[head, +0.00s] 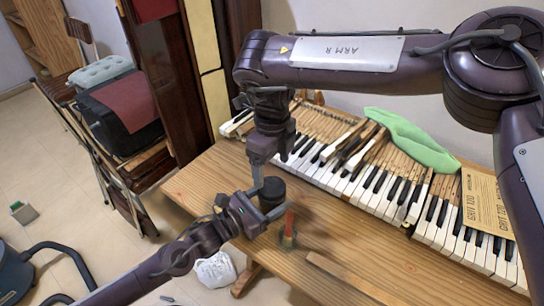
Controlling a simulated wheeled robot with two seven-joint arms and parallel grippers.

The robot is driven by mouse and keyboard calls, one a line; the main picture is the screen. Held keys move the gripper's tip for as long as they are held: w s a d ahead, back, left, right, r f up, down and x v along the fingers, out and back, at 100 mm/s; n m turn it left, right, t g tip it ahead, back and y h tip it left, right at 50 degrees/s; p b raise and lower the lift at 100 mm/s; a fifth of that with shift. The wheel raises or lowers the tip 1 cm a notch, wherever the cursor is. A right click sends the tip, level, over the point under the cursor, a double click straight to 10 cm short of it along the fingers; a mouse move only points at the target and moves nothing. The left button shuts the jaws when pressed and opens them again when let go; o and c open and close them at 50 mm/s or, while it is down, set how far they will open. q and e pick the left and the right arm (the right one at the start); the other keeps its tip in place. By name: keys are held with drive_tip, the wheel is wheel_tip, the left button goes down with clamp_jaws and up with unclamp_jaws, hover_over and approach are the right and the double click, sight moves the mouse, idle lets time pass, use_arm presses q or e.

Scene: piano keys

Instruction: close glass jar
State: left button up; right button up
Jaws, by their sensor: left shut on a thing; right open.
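A dark cylinder (271,191) is near the left edge of the wooden table, between my two grippers. It may be the glass jar or its lid; I cannot tell which. My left gripper (266,212) is shut on its lower part from the left side. My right gripper (259,181) comes down from above, open, its visible finger close to the cylinder's upper left side. I cannot tell whether it touches.

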sight(272, 186)
wheel_tip(272, 186, down, 6)
drive_tip(key=shift+r, duration=0.1)
idle(0.4)
